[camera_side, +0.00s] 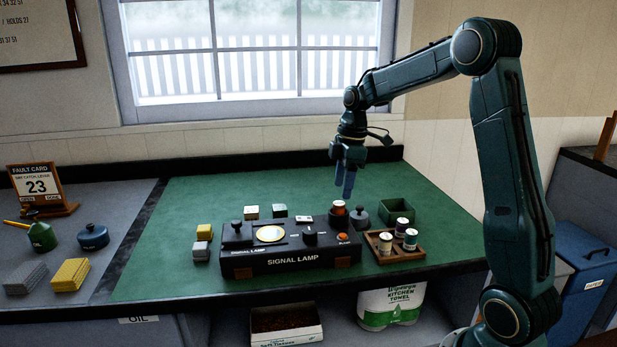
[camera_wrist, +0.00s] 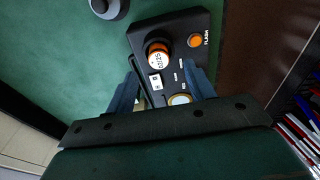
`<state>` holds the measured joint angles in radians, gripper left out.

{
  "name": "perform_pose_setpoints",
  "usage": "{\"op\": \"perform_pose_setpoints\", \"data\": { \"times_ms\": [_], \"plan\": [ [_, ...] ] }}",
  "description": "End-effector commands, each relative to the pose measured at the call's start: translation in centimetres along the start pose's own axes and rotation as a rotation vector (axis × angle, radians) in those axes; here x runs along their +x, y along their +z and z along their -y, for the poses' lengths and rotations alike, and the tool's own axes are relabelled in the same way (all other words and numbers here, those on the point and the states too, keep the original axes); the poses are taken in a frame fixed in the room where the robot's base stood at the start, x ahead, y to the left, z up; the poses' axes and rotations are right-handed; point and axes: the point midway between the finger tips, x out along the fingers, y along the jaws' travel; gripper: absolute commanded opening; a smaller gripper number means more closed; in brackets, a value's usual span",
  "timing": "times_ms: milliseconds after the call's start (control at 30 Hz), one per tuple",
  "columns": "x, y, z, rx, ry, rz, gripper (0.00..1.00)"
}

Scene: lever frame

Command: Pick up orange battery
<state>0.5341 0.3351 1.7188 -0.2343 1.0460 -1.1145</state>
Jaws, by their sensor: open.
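The orange battery (camera_side: 339,207) is a short upright cylinder with a white label at the back right of the black signal lamp box (camera_side: 300,263). In the wrist view the battery (camera_wrist: 158,51) shows an orange rim around a white top, with a dark round surround that looks like a socket. My gripper (camera_side: 345,190) is open and points down just above and behind the battery in the side view. In the wrist view my gripper's fingers (camera_wrist: 164,88) are spread apart. The battery lies ahead of them, with nothing visible held between them.
A dark grey knobbed cap (camera_side: 358,219) stands beside the box. A wooden tray (camera_side: 384,259) with several small cylinders and a green open bin (camera_side: 397,212) are to the right. Small blocks stand behind and left of the box. The green mat (camera_side: 180,270) has free room on the left.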

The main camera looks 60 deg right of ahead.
Motion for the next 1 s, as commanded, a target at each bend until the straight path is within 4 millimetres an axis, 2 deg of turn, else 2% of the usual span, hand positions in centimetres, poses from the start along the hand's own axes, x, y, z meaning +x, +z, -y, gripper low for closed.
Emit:
{"op": "perform_pose_setpoints", "data": {
  "times_ms": [233,600,1000],
  "plan": [
    [0.8,-0.1,-0.1,0.0,-0.002,0.0,0.54],
    [4.7,-0.1,-0.1,-0.001,-0.002,0.0,0.54],
    [5.2,-0.1,-0.2,0.0,0.0,-0.001,0.54]
  ]
}}
